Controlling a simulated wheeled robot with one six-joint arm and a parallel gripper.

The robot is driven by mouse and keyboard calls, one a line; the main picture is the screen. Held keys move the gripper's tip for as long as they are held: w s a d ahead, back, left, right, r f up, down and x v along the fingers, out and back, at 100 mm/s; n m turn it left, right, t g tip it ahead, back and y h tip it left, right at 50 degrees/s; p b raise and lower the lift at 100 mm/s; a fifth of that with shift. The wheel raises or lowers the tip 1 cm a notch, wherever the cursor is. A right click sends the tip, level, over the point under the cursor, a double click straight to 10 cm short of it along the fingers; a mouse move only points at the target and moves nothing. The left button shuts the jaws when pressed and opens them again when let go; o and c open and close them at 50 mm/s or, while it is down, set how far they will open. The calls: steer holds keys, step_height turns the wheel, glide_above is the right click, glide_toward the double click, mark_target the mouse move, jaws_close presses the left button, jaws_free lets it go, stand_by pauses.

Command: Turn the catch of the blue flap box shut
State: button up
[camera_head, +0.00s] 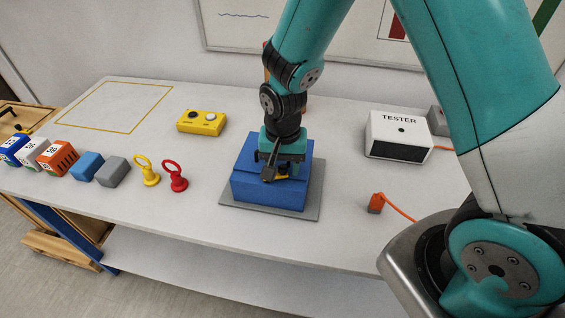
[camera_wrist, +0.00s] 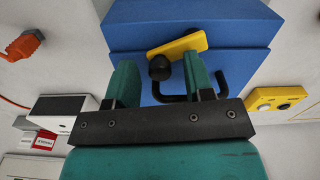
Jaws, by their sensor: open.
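The blue flap box (camera_head: 262,190) stands on a grey mat on the table in the head view. Its flap looks closed. In the wrist view, the box (camera_wrist: 230,30) fills the top. A yellow catch (camera_wrist: 178,46) lies slanted across it, with a black knob (camera_wrist: 159,67) near its left end. A black bent handle (camera_wrist: 205,97) shows below it, partly hidden by a finger. My gripper (camera_wrist: 160,65) is open at the box's front, one finger on each side of the knob in the picture. I cannot tell whether either finger touches it. In the head view, my gripper (camera_head: 278,168) covers part of the catch.
A white tester box (camera_head: 399,137) and an orange plug (camera_head: 376,203) with its cable are to the right. A yellow button box (camera_head: 201,121) stands to the left. Yellow (camera_head: 148,173) and red (camera_head: 174,178) ring-topped pieces and several small boxes line the left front.

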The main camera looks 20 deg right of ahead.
mark_target(282, 165)
jaws_close()
steer(key=shift+w+n, duration=0.25)
steer(key=shift+n, duration=0.45)
jaws_free()
step_height(282, 165, up, 17)
steer(key=b, duration=0.1)
steer(key=shift+r+b, duration=0.2)
steer(key=shift+b, duration=0.2)
